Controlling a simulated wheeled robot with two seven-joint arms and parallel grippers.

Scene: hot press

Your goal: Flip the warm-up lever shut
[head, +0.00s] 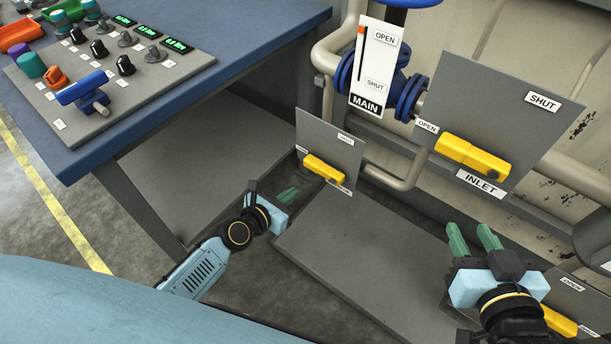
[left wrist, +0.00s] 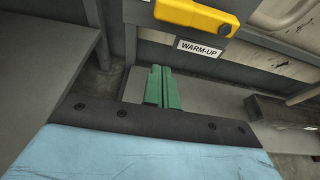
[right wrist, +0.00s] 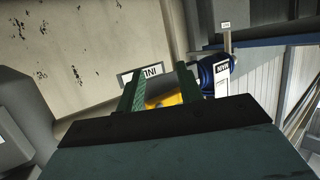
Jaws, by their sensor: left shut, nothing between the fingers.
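The warm-up lever (head: 325,170) is a yellow handle on a grey plate (head: 333,143). It lies roughly sideways, its free end toward the left label; a SHUT label (head: 345,138) is above it. In the left wrist view the yellow lever (left wrist: 195,16) shows at the top, cut off by the edge, above its WARM-UP label (left wrist: 202,48). My left gripper (head: 288,196) is shut and empty, below and left of the lever, apart from it. Its green fingers (left wrist: 162,88) are together. My right gripper (head: 474,240) is open and empty, below the INLET lever (head: 470,155).
A grey plate carries the yellow INLET lever, with OPEN and SHUT labels. A blue MAIN valve (head: 407,96) and pipes stand behind. Another yellow lever (head: 558,320) is at bottom right. A blue table (head: 245,50) with a control panel (head: 160,75) stands left.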

